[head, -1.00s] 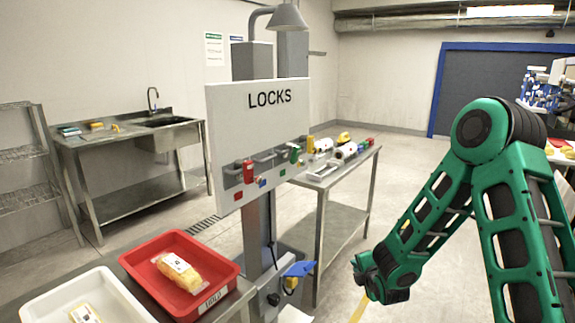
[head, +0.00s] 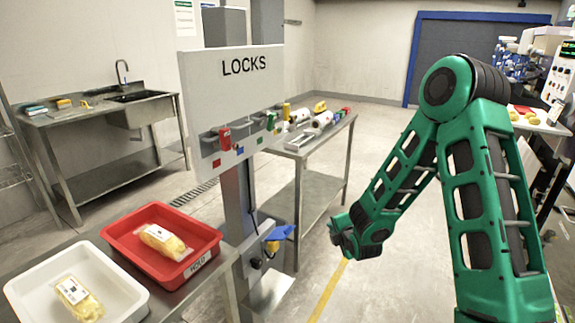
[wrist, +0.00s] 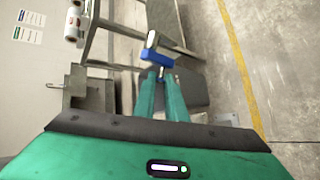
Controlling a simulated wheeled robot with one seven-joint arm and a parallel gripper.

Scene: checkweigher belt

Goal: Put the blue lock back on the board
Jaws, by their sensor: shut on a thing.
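The white board (head: 232,93) marked LOCKS stands on a grey post near the middle of the head view. A red lock (head: 224,138), a green lock (head: 271,121) and a yellow lock (head: 286,111) hang along its lower part. Coloured squares sit below them; no lock shows above the blue square (head: 240,150).
A blue piece (head: 281,232) juts from the post below the board. A red tray (head: 117,232) and a white tray (head: 17,297) stand at the lower left. A steel table (head: 335,128) with several items is behind the board. Open floor lies right of the post.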

